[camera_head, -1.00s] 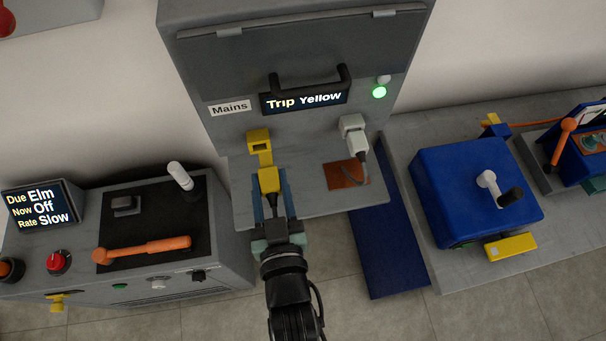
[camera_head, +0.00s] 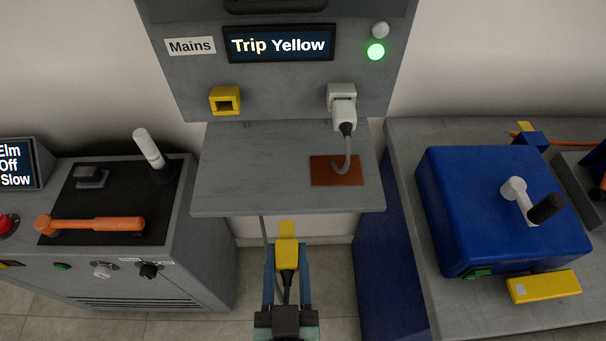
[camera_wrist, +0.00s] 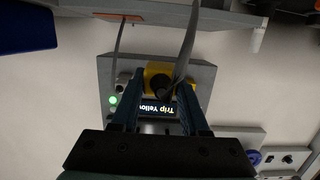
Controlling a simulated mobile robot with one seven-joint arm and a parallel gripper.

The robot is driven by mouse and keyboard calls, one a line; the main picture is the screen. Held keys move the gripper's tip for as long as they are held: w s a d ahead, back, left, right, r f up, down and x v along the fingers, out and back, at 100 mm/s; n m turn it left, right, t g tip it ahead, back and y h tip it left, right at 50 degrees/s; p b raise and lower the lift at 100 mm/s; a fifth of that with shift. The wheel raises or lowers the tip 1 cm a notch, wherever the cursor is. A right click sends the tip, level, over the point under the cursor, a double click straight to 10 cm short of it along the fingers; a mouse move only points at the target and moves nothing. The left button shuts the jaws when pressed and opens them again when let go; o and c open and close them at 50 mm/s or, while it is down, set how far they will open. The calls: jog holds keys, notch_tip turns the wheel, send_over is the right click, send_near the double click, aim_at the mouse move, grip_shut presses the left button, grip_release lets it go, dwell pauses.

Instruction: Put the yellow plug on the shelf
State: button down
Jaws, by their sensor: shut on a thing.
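The yellow plug (camera_head: 287,253) is between the blue fingers of my gripper (camera_head: 286,262), with its dark cable end toward my wrist. In the head view it shows just below the front edge of the grey shelf (camera_head: 245,170), apart from it. The yellow socket (camera_head: 225,101) on the cabinet face above the shelf is empty. The shelf's left and middle are bare.
A white plug (camera_head: 344,112) is in the white socket, its cable reaching a brown patch (camera_head: 337,172) on the shelf's right. The display (camera_head: 279,44) reads "Trip Yellow"; a green lamp (camera_head: 376,51) is lit. A console (camera_head: 110,205) stands left, a blue box (camera_head: 490,210) right.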

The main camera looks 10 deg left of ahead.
jog(key=p, duration=0.2)
send_over(288, 183)
jog(key=shift+s+d+r, duration=0.1)
jog(key=shift+s+r, duration=0.05)
jog(key=shift+s, duration=0.3)
jog(key=f, duration=0.2)
jog(key=shift+w+f, duration=0.25)
jog(key=shift+f, duration=0.05)
notch_tip(288, 183, down, 4)
jog(key=shift+r+b, duration=0.15)
jog(key=shift+b, duration=0.3)
jog(key=shift+w+f, duration=0.15)
jog(key=shift+f, duration=0.3)
jog(key=shift+f, duration=0.2)
jog(key=shift+c, duration=2.1)
grip_release()
jog(key=shift+r, duration=0.1)
